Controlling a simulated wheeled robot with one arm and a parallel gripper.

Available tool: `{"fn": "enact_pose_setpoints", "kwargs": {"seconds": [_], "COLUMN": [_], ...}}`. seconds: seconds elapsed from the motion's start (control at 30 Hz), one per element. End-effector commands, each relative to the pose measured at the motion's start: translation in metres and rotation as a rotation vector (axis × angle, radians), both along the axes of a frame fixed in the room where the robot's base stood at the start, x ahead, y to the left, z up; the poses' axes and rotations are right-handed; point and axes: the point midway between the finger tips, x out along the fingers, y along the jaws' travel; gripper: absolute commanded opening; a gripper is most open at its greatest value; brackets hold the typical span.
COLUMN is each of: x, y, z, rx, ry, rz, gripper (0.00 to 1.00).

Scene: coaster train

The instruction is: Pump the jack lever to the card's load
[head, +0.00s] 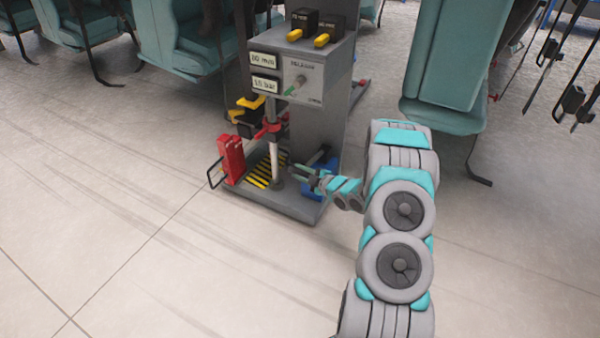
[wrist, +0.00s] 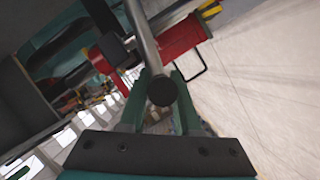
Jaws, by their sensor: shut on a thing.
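My gripper (head: 298,171) is low in front of the grey machine stand, beside the blue jack body (head: 318,190), which my arm partly hides. In the wrist view, my gripper's green fingers (wrist: 158,98) are closed around a grey bar with a dark round end, which looks like the jack lever (wrist: 162,88). The bar runs up and away from the fingers. Two pale cards (head: 265,73) are on the stand's face; the lower seems to read "15 bar", the upper is unclear. A panel with a green pointer (head: 297,86) is beside them.
A red block (head: 231,158) with a black wire handle stands at the base plate's left, near yellow-black stripes (head: 264,172). A pale upright post (head: 274,150) rises close to my gripper. Teal seats (head: 445,60) hang around. The floor in front is clear.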

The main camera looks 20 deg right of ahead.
Motion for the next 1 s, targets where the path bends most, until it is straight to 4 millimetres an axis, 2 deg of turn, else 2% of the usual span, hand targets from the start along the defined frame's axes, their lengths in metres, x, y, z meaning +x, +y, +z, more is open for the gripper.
{"fn": "enact_pose_setpoints", "kwargs": {"seconds": [0.57,0.77,1.0], "x": [0.0,0.003,0.014], "y": [0.0,-0.005,-0.02], "z": [0.005,0.027,0.064], "rx": [0.013,0.073,0.207], "ry": [0.01,0.056,0.162], "rz": [0.001,0.001,-0.002], "gripper": [0.0,0.0,0.0]}}
